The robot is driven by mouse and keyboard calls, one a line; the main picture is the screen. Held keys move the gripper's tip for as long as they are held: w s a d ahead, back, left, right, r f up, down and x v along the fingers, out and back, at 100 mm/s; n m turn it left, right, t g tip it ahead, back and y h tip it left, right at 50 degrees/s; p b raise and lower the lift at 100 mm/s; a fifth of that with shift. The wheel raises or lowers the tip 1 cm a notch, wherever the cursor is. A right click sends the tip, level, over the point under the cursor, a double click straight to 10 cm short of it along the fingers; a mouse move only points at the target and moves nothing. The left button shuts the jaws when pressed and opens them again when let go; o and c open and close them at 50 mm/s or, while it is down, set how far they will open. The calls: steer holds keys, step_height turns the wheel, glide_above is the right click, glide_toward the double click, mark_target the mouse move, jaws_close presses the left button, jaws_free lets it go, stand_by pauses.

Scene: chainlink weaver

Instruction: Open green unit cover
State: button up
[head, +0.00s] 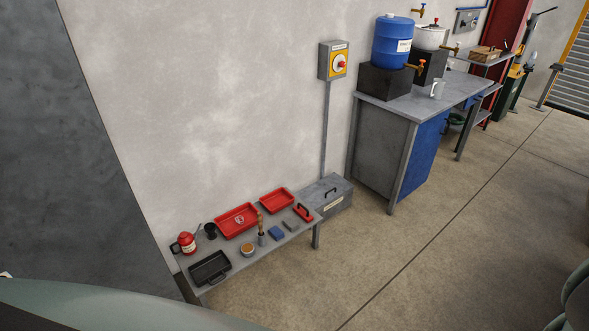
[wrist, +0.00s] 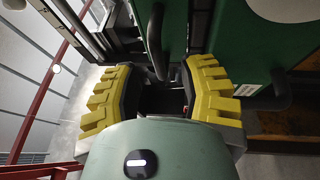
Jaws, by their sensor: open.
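In the wrist view my gripper (wrist: 163,78) is open, its two yellow toothed fingers spread left and right with nothing seen held between them. Just beyond it stands a green panel (wrist: 173,28), which appears to be part of the green unit. A dark curved bar handle (wrist: 156,42) stands out from the panel and reaches down to the gap between the fingers. I cannot tell whether the fingers touch the handle. The cover's edges are partly hidden by the gripper. The head view shows neither my gripper nor the cover clearly.
In the head view a low bench (head: 297,237) carries red trays (head: 236,221) and small tools. A grey toolbox (head: 326,197) sits beside it. A workbench (head: 390,107) with a blue barrel (head: 392,41) stands farther right. The concrete floor (head: 440,245) is clear.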

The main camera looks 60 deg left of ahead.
steer(key=shift+x, duration=1.45)
jaws_close()
